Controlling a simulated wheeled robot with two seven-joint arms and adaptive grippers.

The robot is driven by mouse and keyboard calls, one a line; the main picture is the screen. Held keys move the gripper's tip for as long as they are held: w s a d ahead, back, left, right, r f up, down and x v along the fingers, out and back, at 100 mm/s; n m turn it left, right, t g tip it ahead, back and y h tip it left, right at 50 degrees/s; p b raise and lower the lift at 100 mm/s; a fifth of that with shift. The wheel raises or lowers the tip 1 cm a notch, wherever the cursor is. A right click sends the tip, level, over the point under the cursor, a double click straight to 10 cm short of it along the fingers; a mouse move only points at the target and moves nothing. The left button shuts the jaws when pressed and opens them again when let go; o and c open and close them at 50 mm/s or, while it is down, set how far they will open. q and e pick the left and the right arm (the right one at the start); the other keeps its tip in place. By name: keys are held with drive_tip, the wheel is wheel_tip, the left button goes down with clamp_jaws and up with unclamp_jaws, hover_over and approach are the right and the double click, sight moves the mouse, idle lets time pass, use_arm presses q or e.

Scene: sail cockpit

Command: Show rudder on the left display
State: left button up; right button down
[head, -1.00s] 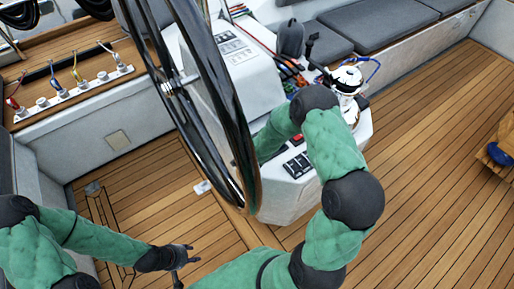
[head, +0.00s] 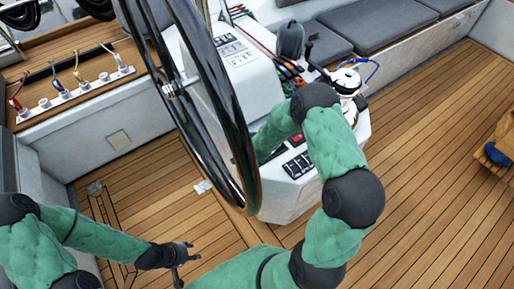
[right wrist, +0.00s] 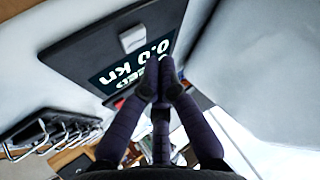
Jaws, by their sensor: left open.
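In the right wrist view a display with a dark frame (right wrist: 90,48) fills the upper middle. Its screen (right wrist: 122,76) shows upside-down white text reading "0.0 kn" and part of a word like "SPEED". A pale button (right wrist: 132,38) sits on the frame beside the screen. My right gripper (right wrist: 160,78) has its fingertips together, in front of the screen's edge; I cannot tell whether they touch it. In the head view the right hand is hidden behind the steering wheel and console. My left gripper (head: 190,254) is open and empty above the deck.
The black steering wheel (head: 236,140) stands between my arms, before the white console (head: 285,203). The console carries a switch panel (head: 297,165). A winch (head: 347,80) stands behind my right arm.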

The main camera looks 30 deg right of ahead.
drive_tip(key=shift+r+p, duration=1.65)
drive_tip(key=shift+r, duration=0.5)
use_arm(q)
wheel_tip(320, 180, up, 4)
drive_tip(key=shift+f, duration=0.15)
